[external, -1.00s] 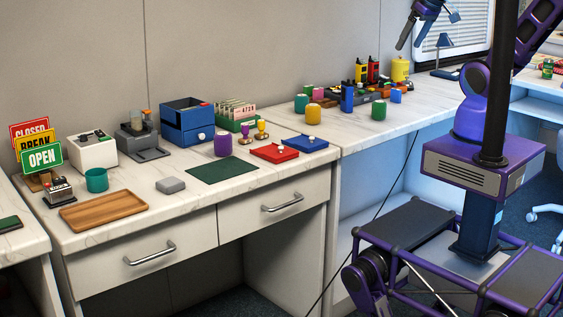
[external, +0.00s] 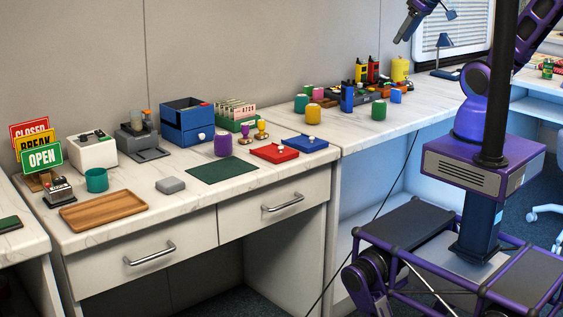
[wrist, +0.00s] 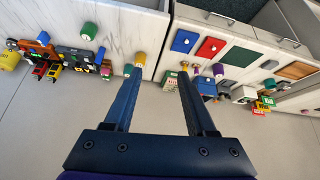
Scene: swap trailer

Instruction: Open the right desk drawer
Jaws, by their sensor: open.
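The right desk drawer (external: 274,206) is shut, its white front flush below the marble-look top, with a horizontal silver bar handle (external: 283,202). The handle also shows near the top of the wrist view (wrist: 220,17). The left drawer (external: 145,259) is shut too. My gripper (external: 405,32) is high at the upper right of the external view, well away from the drawer. In the wrist view, its two dark blue fingers (wrist: 158,72) are spread apart with nothing held between them.
On the desk stand a red pad (external: 275,152), a blue pad (external: 305,142), a green mat (external: 216,170), a purple cup (external: 223,144) and a wooden tray (external: 103,210). The adjoining counter (external: 345,128) holds coloured jars and radios. The space before the right drawer looks clear.

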